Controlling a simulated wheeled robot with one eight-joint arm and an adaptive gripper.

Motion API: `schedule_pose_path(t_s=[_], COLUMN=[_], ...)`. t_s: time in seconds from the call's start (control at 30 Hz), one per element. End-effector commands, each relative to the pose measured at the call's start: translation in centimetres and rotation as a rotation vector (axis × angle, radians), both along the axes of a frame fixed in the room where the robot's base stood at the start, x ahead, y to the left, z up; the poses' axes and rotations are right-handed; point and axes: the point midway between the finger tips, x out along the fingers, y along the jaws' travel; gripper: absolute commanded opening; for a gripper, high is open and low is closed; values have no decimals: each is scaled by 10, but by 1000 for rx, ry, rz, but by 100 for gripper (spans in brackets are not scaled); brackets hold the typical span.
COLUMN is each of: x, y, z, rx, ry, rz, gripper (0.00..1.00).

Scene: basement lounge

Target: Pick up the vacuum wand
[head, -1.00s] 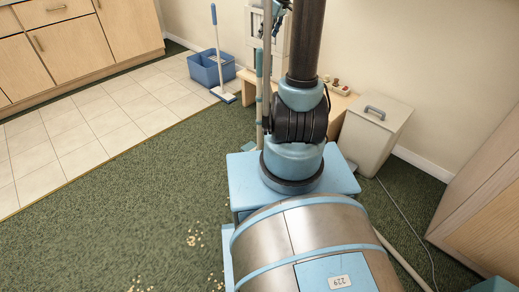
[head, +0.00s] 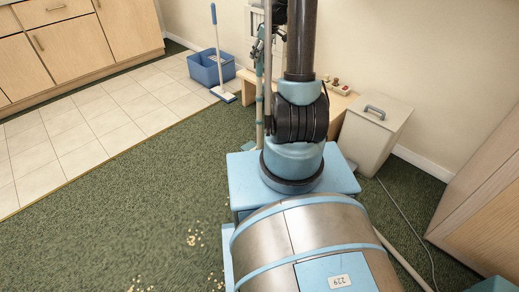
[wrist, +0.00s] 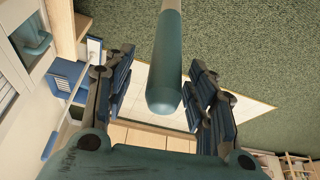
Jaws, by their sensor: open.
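The vacuum wand (head: 260,105) stands upright just left of my arm in the head view, a thin pole with a teal grip. In the wrist view its rounded teal grip end (wrist: 164,85) lies between my two fingers. My gripper (wrist: 161,64) is open, with a dark finger on each side of the grip. Gaps show on both sides, and no finger appears to press on it. In the head view my gripper is small and partly cut off at the top, by the wand's upper part. The wand's lower end is hidden behind my own body.
A blue bucket (head: 203,70) and a mop (head: 218,45) stand behind left. A wooden bench (head: 341,103) and a lidded bin (head: 372,132) stand by the wall. A cord (head: 408,222) runs along the carpet at right. Crumbs (head: 194,239) lie on open carpet at left.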

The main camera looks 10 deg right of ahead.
Motion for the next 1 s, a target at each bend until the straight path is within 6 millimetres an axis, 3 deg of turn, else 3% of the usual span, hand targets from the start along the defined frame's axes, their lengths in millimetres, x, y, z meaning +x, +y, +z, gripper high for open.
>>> schedule_pose_path(t_s=[0.33,0.7,0.93,1.0], x=[8,9,10,10], y=[13,14,14,14], z=[-37,-43,-42,-42], rx=[0,0,0,0], ry=[0,0,0,0], rz=[1,1,1,0], gripper=[51,51,0,0])
